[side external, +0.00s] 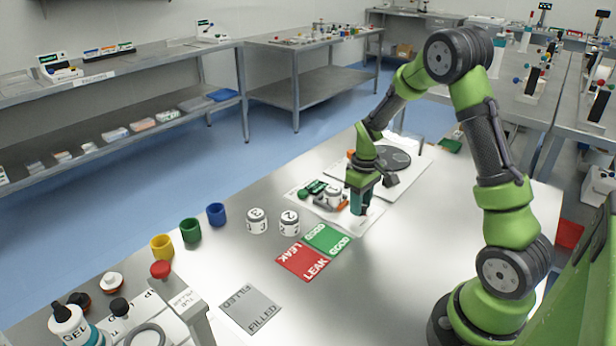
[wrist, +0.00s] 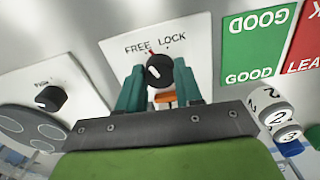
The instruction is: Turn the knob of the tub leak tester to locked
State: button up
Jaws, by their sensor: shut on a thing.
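The black knob (wrist: 159,71) with a white pointer line shows in the wrist view, below the words FREE and LOCK on a white plate (wrist: 195,35). FREE is on the left and LOCK on the right. The line slants, its upper end leaning left towards FREE. My gripper (wrist: 160,76) has its teal fingers on both sides of the knob and is shut on it. In the side view my gripper (side external: 359,205) points down at the tub leak tester (side external: 325,198), which has green and orange parts. The knob is hidden there behind the fingers.
Two white numbered tubs (side external: 289,222) stand left of the tester. The green GOOD mat (side external: 327,239) and red LEAK mat (side external: 302,262) lie in front of it. A second plate with a dark disc (side external: 393,158) and another black knob (wrist: 50,97) are close by.

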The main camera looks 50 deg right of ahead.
jog(key=m, duration=0.6)
jog(key=shift+m, duration=0.3)
jog(key=m, duration=0.5)
jog(key=shift+r+m, duration=0.1)
jog(key=shift+m, duration=0.3)
jog(key=o, duration=1)
jog(key=shift+o, duration=0.2)
notch_tip(320, 180, up, 17)
jog(key=shift+d, duration=0.1)
